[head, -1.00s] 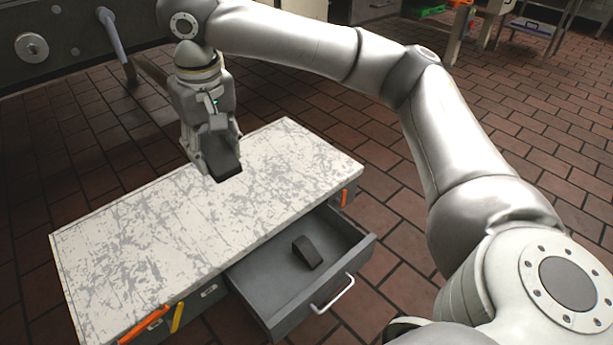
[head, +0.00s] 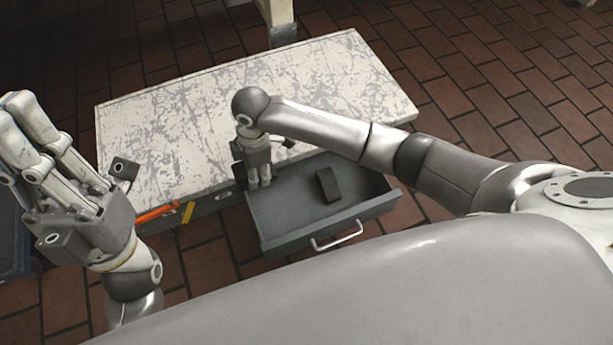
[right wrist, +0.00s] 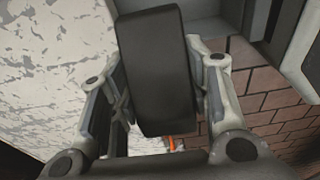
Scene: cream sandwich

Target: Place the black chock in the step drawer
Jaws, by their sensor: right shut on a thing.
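My right gripper (head: 262,180) points down at the left end of the open step drawer (head: 290,240), close to the front edge of the step. In the right wrist view, it is shut on a black chock (right wrist: 157,65), held between its two fingers. In the head view, the held chock is mostly hidden or hard to pick out beside the gripper. Another black chock (head: 328,185) lies inside the drawer, towards its right half. My left gripper (head: 18,140) is at the left edge of the head view, with fingers spread and nothing visible between them.
The step (head: 190,115) has a scuffed white top with nothing lying on it. An orange handle (head: 155,214) and a yellow one (head: 188,212) are on its front, left of the drawer. The drawer has a pale front handle (head: 337,238). Brick-tiled floor lies around.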

